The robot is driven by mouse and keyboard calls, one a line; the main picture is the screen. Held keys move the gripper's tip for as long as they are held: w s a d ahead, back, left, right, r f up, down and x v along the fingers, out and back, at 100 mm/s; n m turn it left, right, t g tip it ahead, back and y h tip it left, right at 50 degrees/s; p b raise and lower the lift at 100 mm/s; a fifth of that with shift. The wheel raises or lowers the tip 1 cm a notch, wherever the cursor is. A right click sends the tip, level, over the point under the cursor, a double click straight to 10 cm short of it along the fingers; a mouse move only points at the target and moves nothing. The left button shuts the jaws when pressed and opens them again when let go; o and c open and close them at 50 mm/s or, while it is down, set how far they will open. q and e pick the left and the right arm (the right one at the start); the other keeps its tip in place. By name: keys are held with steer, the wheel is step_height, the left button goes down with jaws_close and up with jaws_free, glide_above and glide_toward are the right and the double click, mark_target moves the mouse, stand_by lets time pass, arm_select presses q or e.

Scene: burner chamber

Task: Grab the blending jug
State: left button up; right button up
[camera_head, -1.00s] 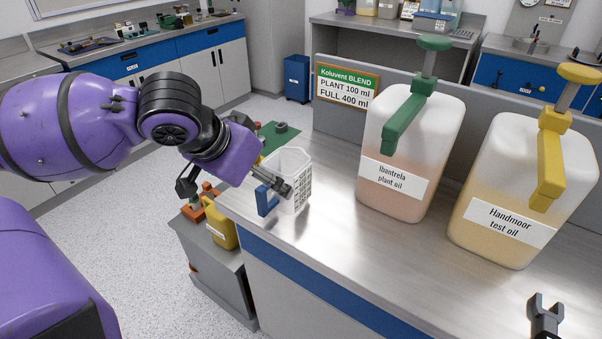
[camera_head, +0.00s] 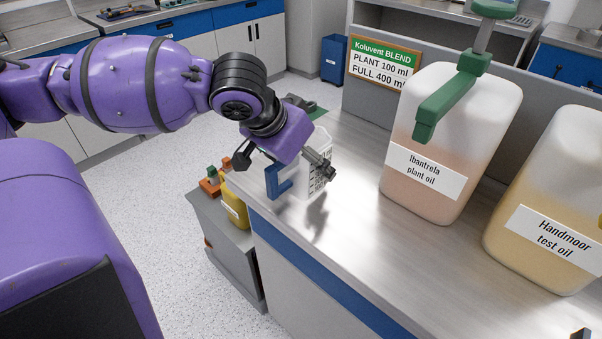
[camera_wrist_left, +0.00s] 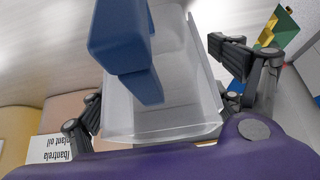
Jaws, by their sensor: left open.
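The blending jug (camera_head: 317,182) is a translucent whitish jug with dark markings and a blue handle (camera_head: 278,184). It stands on the steel worktop near its left end, handle toward me. My left gripper (camera_head: 285,166) is open over the jug, its fingers spread. In the left wrist view the jug (camera_wrist_left: 175,90) lies between the two fingers of the left gripper (camera_wrist_left: 160,90), handle near the top; I cannot tell whether either finger touches it. The gripper hides part of the jug in the head view. Only a dark tip of my right gripper (camera_head: 580,334) shows at the lower right.
The Ibantrela plant oil container (camera_head: 440,200) with a green pump and the Handmoor test oil container (camera_head: 545,255) stand right of the jug. A Koluvent BLEND sign (camera_head: 384,64) is behind. A low grey cabinet (camera_head: 226,235) holding a yellow container (camera_head: 235,202) is at left.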

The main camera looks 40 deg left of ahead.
arm_select(q)
steer(key=c, duration=1.1)
steer(key=shift+c, duration=1)
steer(key=shift+r, duration=0.45)
step_height(320, 180, up, 3)
steer(key=shift+w+f+p, duration=0.1)
steer(key=shift+f+p, duration=0.1)
steer(key=shift+p, duration=0.4)
steer(key=s+d+r+p, duration=0.2)
steer(key=s+r+p, duration=0.7)
steer(key=s+p, duration=0.4)
steer(key=shift+s+r, duration=0.25)
steer(key=shift+s, duration=0.2)
arm_select(e)
steer(key=w+r, duration=0.2)
steer(key=r, duration=0.5)
steer(key=w+a+r+t, duration=0.1)
steer(key=w+r, duration=0.1)
steer(key=r, duration=0.5)
steer(key=shift+w+r, duration=0.2)
steer(key=shift+w, duration=0.2)
